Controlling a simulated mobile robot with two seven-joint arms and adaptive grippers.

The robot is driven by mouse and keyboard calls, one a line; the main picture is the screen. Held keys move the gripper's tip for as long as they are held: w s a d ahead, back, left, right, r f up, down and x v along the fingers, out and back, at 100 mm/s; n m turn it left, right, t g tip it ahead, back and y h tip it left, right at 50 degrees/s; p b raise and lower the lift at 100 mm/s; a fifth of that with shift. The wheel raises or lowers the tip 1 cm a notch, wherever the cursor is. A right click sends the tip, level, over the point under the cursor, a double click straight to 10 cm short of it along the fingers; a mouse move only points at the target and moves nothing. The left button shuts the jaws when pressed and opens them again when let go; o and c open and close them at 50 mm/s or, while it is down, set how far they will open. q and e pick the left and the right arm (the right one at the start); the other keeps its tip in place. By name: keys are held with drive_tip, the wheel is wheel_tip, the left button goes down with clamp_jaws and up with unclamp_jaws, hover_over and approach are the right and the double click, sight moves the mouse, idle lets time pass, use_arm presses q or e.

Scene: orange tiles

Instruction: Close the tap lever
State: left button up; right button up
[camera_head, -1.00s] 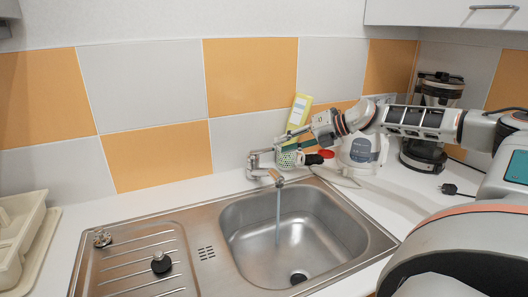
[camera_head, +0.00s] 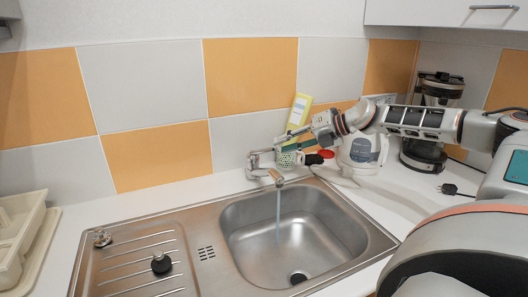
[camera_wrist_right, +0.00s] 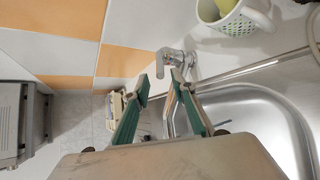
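The chrome tap (camera_head: 266,170) stands at the back edge of the sink, and a stream of water (camera_head: 278,208) runs from its spout into the basin. My right gripper (camera_head: 283,141) reaches in from the right, just above and behind the tap. In the right wrist view the two green-padded fingers (camera_wrist_right: 160,82) are apart with nothing held between them. The tap's lever (camera_wrist_right: 161,66) shows just beyond the gap between the fingertips; I cannot tell whether a finger touches it. My left gripper is not in view.
The steel sink basin (camera_head: 246,246) has a drainboard (camera_head: 118,275) on its left. A white perforated cup (camera_head: 290,158), a white kettle (camera_head: 361,152) and a coffee maker (camera_head: 426,157) stand behind and right. A cream dish rack (camera_head: 22,235) is at the far left.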

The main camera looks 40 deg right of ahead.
clamp_jaws()
wheel_tip(320, 180, up, 10)
drive_tip(key=s+d+m+g+h+p, duration=0.15)
drive_tip(key=m+p, duration=0.55)
drive_tip(key=m, duration=2.1)
drive_tip(key=b, duration=0.1)
hover_over(264, 151)
drive_tip(key=d, duration=0.2)
wheel_tip(264, 151, down, 6)
drive_tip(key=shift+h, duration=0.25)
drive_tip(key=s+f, duration=0.1)
drive_tip(key=f, duration=0.1)
drive_tip(key=s+f, duration=0.1)
drive_tip(key=shift+s+f, duration=0.15)
drive_tip(key=shift+f, duration=0.2)
